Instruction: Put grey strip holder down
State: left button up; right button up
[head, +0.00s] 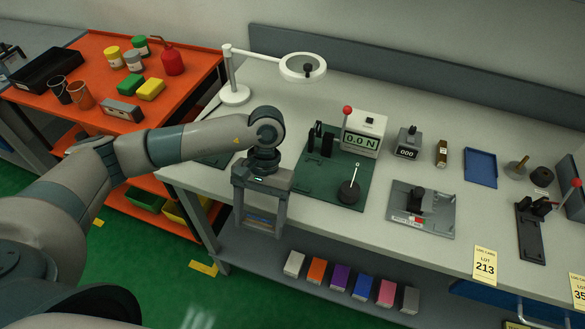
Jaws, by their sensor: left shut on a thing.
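My left gripper (260,228) hangs pointing down at the front edge of the grey workbench (340,230), left of the green plate. Its jaws are shut on a grey piece (262,217), which I take to be the grey strip holder. The piece is small in view and mostly hidden by the fingers, so its shape is unclear. I cannot tell whether it touches the bench or is held clear of it. My right gripper is not in view.
A magnifier lamp (235,93) stands behind. Several small boxes (340,278) line the lower shelf. An orange cart (100,45) is left.

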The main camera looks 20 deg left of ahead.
pick_arm(q)
jog(key=shift+a, duration=0.4)
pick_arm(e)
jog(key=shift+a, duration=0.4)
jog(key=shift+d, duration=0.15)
